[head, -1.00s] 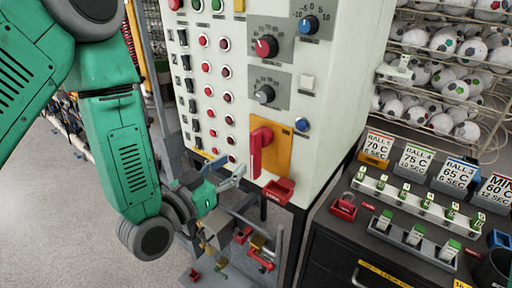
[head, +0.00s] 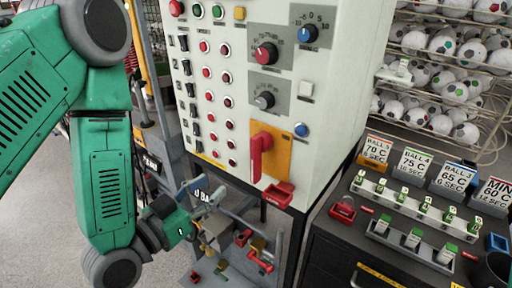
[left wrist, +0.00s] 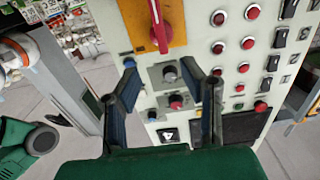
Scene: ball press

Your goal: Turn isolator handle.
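The isolator handle (head: 258,156) is a red lever on an orange plate (head: 283,140), low on the front of the pale control panel. It points down in the head view. In the left wrist view the panel appears upside down, with the red handle (left wrist: 159,28) at the top. My left gripper (head: 222,197) is below and left of the handle, apart from it. In the left wrist view its two dark fingers (left wrist: 160,78) are spread and nothing is between them. My right gripper is not in view.
The control panel (head: 330,110) carries knobs, buttons and switches. A red box (head: 278,195) juts out under the handle. A metal frame with red and yellow valves (head: 258,258) stands below. A dark cabinet (head: 330,245) and ball racks (head: 440,75) are at the right.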

